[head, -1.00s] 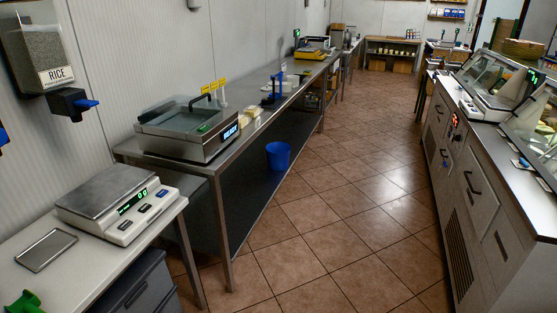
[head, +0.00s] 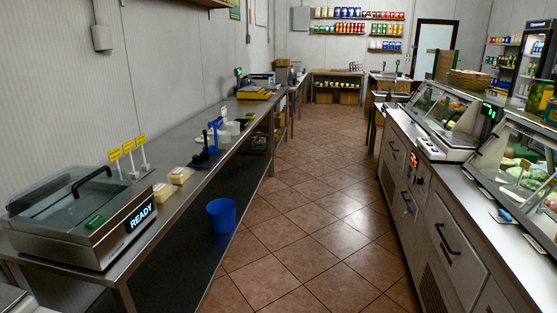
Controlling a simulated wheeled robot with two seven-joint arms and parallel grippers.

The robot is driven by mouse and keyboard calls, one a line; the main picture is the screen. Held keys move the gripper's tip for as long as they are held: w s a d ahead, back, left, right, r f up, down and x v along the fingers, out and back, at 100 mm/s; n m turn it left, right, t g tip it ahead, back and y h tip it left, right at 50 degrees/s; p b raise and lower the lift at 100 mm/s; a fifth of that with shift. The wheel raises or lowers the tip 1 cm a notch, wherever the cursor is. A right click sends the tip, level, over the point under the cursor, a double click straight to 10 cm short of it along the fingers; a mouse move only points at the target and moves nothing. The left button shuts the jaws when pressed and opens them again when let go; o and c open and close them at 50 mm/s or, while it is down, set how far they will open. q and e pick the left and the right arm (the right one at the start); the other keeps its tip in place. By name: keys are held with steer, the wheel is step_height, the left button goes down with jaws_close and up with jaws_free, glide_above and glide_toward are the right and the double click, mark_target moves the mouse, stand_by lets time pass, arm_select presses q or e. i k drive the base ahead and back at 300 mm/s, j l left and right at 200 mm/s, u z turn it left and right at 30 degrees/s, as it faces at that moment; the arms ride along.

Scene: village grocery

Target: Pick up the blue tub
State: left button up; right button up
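The blue tub (head: 221,216) is a round, open-topped bucket. In the head view it stands upright on the dark lower shelf (head: 172,270) under the long steel counter on the left, close to the shelf's aisle-side edge. Its rim and outer side show clearly, and nothing stands in front of it. Neither of my grippers is in view.
The steel counter (head: 215,158) above the tub carries a machine reading READY (head: 80,215), pale blocks (head: 180,175) and a blue-handled device (head: 214,135). The tiled aisle (head: 310,195) is clear. A white cabinet counter (head: 455,245) with glass display cases bounds the right.

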mark_target(221, 212)
steer(key=i, duration=1)
steer(key=i+l+u, duration=0.1)
steer(key=i, duration=0.95)
